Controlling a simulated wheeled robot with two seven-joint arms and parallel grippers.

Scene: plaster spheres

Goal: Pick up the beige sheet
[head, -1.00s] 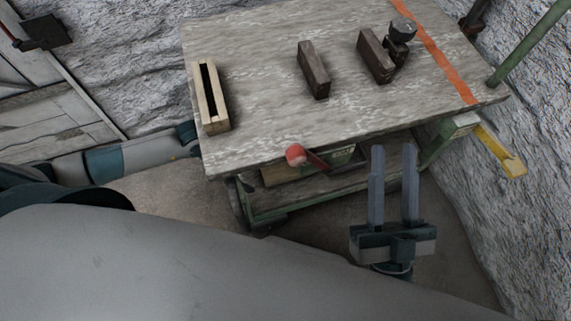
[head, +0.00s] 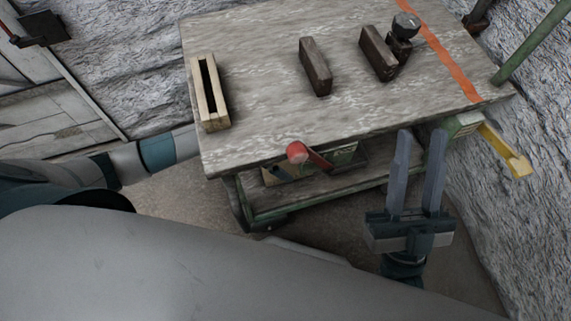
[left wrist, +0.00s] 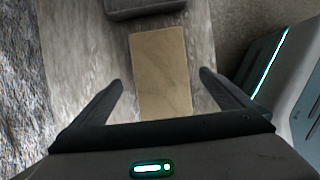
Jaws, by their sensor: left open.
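The beige sheet (left wrist: 160,72) is a flat rectangle lying on a grey wooden surface in the left wrist view. A beige patch (head: 273,176) on the cart's lower shelf in the head view looks like part of it. My left gripper (left wrist: 160,82) is open, with one finger on each side of the sheet. I cannot tell how high the fingers are above it. In the head view my left gripper is hidden beyond the table. My right gripper (head: 421,138) is open and empty, in front of the table's right side.
The worktable (head: 260,60) carries a slotted wooden block (head: 222,124), dark blocks (head: 316,70) and an orange strip (head: 440,50). A red knob (head: 297,152) juts out below its front edge. A dark object (left wrist: 145,8) lies beyond the sheet. A rough wall (left wrist: 20,90) is at left.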

